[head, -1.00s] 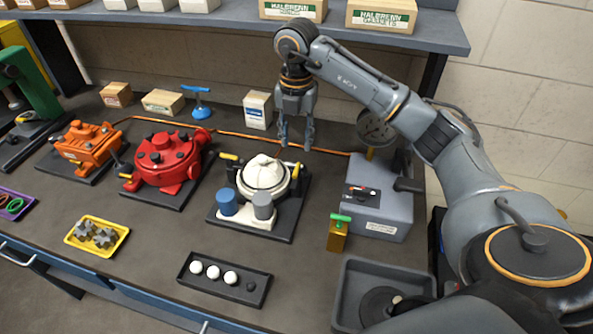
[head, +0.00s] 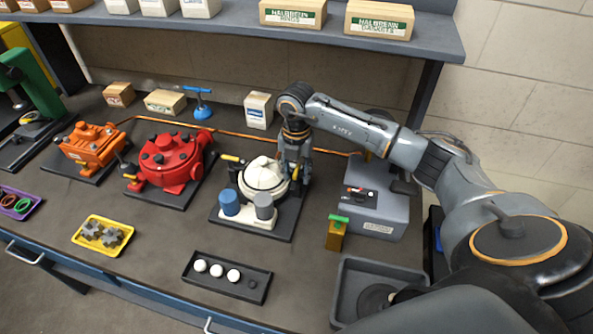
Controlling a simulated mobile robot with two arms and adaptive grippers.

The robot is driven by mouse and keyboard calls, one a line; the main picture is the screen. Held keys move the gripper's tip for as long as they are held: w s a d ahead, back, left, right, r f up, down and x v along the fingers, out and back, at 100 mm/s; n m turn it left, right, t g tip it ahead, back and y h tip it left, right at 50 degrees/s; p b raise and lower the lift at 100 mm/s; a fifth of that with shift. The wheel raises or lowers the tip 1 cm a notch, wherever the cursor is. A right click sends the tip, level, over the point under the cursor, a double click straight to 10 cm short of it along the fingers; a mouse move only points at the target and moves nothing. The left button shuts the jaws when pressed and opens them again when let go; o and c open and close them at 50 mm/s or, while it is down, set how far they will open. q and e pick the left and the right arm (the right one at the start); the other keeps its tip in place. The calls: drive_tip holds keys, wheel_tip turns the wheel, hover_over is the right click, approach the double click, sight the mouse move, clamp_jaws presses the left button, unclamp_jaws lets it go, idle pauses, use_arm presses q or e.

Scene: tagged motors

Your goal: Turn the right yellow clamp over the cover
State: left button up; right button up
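The white motor with its round white cover (head: 263,176) sits on a dark base plate (head: 285,225) in the middle of the bench. The left yellow clamp (head: 231,158) shows at the cover's upper left. My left gripper is not in view.
A blue cylinder (head: 229,203) and a grey one (head: 264,206) stand at the motor's front. A red motor (head: 169,160) is to the left, a grey box unit (head: 375,212) to the right. A black tray (head: 262,294) with white balls lies in front.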

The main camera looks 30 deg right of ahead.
clamp_jaws()
drive_tip(key=m, duration=0.4)
drive_tip(key=shift+b, duration=0.3)
drive_tip(key=m, duration=0.3)
drive_tip(key=shift+m, duration=0.3)
drive_tip(key=m, duration=0.5)
drive_tip(key=shift+r, duration=0.1)
drive_tip(key=m+p, duration=0.1)
drive_tip(key=m, duration=0.4)
drive_tip(key=shift+m, duration=0.3)
drive_tip(key=shift+o, duration=0.9)
unclamp_jaws()
